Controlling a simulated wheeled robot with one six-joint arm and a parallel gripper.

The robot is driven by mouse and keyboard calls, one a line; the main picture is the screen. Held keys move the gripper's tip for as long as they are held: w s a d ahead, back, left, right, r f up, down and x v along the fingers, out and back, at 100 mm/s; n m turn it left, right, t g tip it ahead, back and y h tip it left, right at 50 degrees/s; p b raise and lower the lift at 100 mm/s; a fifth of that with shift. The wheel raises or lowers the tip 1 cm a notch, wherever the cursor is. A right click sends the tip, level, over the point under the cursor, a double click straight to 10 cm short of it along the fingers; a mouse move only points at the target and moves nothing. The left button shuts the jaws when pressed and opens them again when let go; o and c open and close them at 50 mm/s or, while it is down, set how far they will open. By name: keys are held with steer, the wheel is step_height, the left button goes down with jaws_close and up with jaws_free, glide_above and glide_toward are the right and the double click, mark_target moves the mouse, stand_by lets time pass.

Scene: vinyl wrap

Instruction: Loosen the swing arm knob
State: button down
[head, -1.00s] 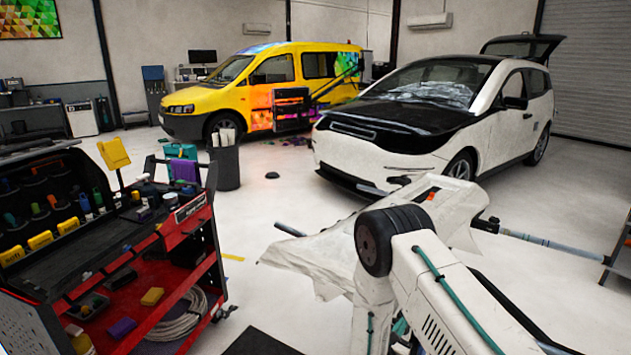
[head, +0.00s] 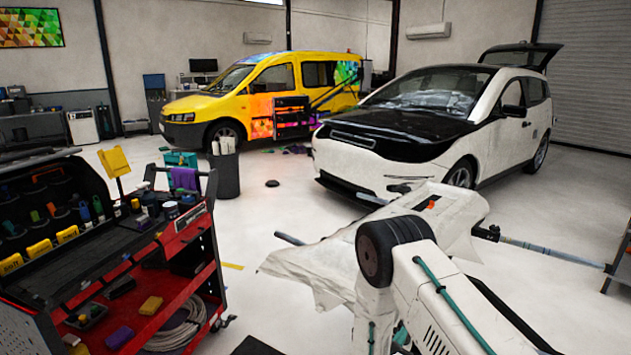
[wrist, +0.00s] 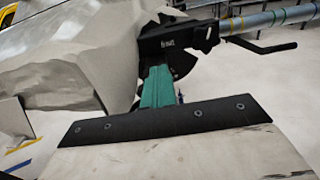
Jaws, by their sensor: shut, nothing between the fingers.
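In the wrist view my gripper (wrist: 158,82) shows as teal fingers, closed together with nothing between them. A dark rounded part, seemingly the swing arm knob (wrist: 184,60), lies just beyond and to the right of the fingertips, partly hidden below a black clamp bracket (wrist: 178,38) with a white label. I cannot tell whether the fingers touch it. A grey-blue pole (wrist: 275,18) runs right from the bracket; the pole also shows in the head view (head: 550,250). In the head view my arm hides the gripper and the knob.
A black lever (wrist: 265,45) sticks out right of the bracket. A pale draped sheet (wrist: 85,65) lies close on the left; it also shows in the head view (head: 320,265). A red tool cart (head: 185,250) stands left, a white car (head: 400,150) behind. Open floor lies between.

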steer(key=shift+w+a, duration=0.2)
steer(key=shift+a, duration=0.1)
steer(key=shift+w+a+r, duration=0.1)
steer(key=shift+w+a, duration=0.15)
steer(key=shift+a, duration=0.05)
steer(key=shift+w+a, duration=0.4)
steer(key=shift+a, duration=0.15)
stand_by(0.4)
steer(key=v, duration=0.6)
steer(key=shift+a+r, duration=0.15)
steer(key=shift+r, duration=0.1)
steer(key=shift+w, duration=0.1)
stand_by(0.3)
